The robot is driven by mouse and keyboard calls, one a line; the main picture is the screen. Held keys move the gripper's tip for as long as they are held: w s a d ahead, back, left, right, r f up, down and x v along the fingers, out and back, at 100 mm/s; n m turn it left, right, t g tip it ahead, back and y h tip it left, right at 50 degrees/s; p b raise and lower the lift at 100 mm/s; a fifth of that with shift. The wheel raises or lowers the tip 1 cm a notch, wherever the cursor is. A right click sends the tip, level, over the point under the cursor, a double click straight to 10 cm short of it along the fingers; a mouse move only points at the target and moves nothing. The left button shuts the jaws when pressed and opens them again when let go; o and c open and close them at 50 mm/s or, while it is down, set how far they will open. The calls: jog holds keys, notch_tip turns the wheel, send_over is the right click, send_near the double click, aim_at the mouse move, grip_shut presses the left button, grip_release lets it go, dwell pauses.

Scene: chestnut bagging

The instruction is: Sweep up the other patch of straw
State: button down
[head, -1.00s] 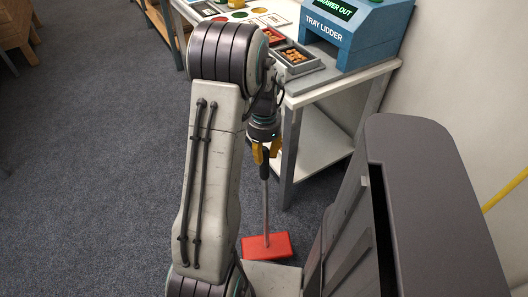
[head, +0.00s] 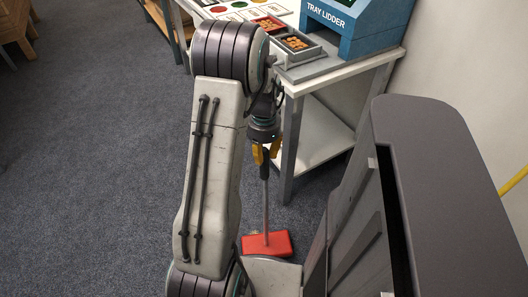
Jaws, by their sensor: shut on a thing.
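My gripper (head: 265,155), with yellow fingers, points down and is shut on the dark grip of a broom (head: 266,245). The broom's thin grey shaft hangs nearly upright, with its flat red head low at or close to the grey carpet. A few pale specks show at the far edge of the red head, too small to tell whether they are straw. No clear patch of straw is visible elsewhere, and my arm hides part of the floor.
A white table (head: 350,75) stands just beyond the broom, its near leg close to it. On it are a blue tray lidder (head: 345,22) and trays of chestnuts (head: 296,43). A wall is at the right. Open carpet (head: 100,170) lies to the left.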

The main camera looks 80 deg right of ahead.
jog(key=shift+f, duration=0.2)
dwell(0.8)
jog(key=shift+d+r, duration=0.1)
jog(key=shift+d, duration=0.05)
jog(key=w+d+p, duration=0.2)
jog(key=w+d, duration=0.2)
jog(key=d, duration=0.1)
jog(key=shift+w+d+r, duration=0.15)
jog(key=shift+w, duration=0.2)
dwell(0.7)
jog(key=shift+w+d+r+p, duration=0.1)
jog(key=shift+w+d+p, duration=0.3)
jog(key=shift+w+d, duration=0.3)
jog(key=shift+w+d+p, duration=0.35)
jog(key=shift+w+d, duration=0.1)
jog(key=shift+d, duration=0.3)
jog(key=shift+s+a, duration=0.1)
jog(key=s+a+b, duration=0.2)
jog(key=s+a, duration=0.2)
jog(key=a, duration=0.1)
jog(key=shift+s+a, duration=0.25)
jog(key=shift+a, duration=0.1)
